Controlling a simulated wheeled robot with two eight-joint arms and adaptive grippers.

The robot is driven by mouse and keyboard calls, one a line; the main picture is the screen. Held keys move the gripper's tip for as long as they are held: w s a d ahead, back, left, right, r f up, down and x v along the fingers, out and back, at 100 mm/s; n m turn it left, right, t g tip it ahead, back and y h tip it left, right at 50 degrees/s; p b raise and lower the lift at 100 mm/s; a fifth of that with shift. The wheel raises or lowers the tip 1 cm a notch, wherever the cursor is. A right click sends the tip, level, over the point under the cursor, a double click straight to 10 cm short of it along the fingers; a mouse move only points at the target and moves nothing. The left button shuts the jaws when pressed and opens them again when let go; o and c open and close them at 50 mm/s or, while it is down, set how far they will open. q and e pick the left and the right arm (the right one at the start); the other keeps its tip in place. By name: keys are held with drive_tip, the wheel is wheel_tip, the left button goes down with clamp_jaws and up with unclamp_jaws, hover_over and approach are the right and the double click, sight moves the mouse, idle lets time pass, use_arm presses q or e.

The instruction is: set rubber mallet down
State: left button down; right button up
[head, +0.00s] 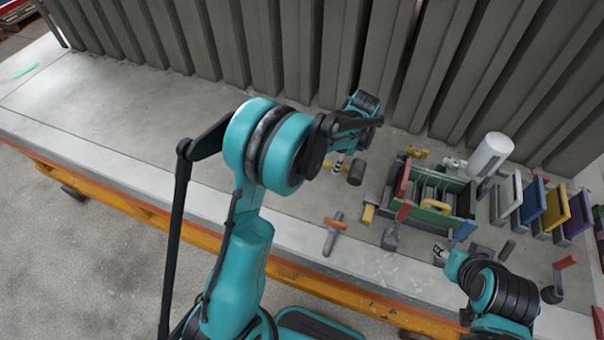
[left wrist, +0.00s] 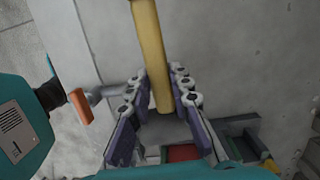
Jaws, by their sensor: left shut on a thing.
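The rubber mallet shows a dark cylindrical head (head: 357,172) and a short bit of yellow handle (head: 328,164) in the head view. In the left wrist view its tan handle (left wrist: 152,50) runs from the top edge down between my left fingers; its head is out of that view. My left gripper (head: 340,163) is shut on the handle, above the grey concrete slab (head: 120,120). The gap between mallet and slab is unclear. The left fingers also show in the wrist view (left wrist: 160,105). My right gripper (head: 441,252) is at the lower right, small and partly hidden by its arm.
A green crate (head: 433,214) of tools stands right of the mallet. An orange-handled tool (head: 335,232) lies in front. A white cylinder (head: 490,155) and coloured bins (head: 555,208) stand further right. Grey upright panels (head: 300,50) line the back.

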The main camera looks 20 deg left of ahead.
use_arm(q)
drive_tip(key=shift+w+a+f, duration=0.15)
drive_tip(key=shift+a, duration=0.1)
drive_tip(key=a+f+b, duration=0.1)
drive_tip(key=a+f, duration=0.1)
drive_tip(key=a, duration=0.1)
drive_tip(key=a+f, duration=0.2)
drive_tip(key=a, duration=0.2)
drive_tip(key=a+f+b, duration=0.1)
drive_tip(key=a+f, duration=0.2)
drive_tip(key=a, duration=0.1)
drive_tip(key=shift+w+b, duration=0.3)
drive_tip(key=shift+f+b, duration=0.55)
drive_tip(key=shift+f, duration=1.3)
drive_tip(key=shift+f, duration=0.15)
drive_tip(key=c, duration=1.4)
unclamp_jaws()
drive_tip(key=shift+o, duration=0.2)
